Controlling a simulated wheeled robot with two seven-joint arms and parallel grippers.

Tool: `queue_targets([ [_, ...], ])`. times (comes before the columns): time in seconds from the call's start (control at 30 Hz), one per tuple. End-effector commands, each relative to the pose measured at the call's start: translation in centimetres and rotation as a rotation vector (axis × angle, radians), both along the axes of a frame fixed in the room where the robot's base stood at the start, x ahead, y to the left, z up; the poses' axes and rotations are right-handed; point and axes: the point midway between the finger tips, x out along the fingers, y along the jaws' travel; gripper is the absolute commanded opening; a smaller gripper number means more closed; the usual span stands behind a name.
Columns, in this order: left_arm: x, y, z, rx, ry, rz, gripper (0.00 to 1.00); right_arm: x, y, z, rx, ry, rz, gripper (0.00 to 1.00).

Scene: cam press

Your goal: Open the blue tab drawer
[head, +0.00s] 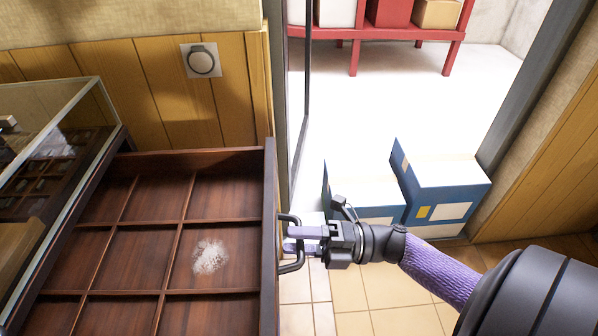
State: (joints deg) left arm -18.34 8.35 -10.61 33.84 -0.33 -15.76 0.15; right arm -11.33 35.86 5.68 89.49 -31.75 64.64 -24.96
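A dark brown wooden drawer (130,228), divided into several compartments, is pulled out from under a glass-topped case. A patch of white powder or fluff (209,257) lies in one compartment. A dark loop handle (299,262) sits on the drawer's front panel, at the right. My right gripper (293,241) is at this handle, its two pale purple fingers reaching into the loop with a narrow gap between them. Whether they clamp the bar is unclear. No blue tab shows on the drawer; the fingers hide part of the handle. My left gripper is out of view.
The glass case (58,140) stands at the left. Blue and white boxes (440,190) stand on the floor beyond my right gripper, near a doorway frame. A red shelf (400,32) is at the back. Tiled floor (370,295) in front of the drawer is clear.

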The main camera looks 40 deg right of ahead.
Motion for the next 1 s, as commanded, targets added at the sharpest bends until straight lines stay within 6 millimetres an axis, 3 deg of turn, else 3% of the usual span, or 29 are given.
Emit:
queue_targets([
  [0.23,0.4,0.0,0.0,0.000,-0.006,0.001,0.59,-0.4,-0.6,-0.1,-0.001,0.001,-0.001,0.52],
  [0.6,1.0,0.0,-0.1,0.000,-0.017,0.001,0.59,-5.2,-7.2,-1.7,-0.001,0.002,-0.002,0.52],
  [1.0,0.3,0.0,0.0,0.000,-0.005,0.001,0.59,-5.8,-7.9,-1.7,0.000,-0.001,0.000,0.52],
])
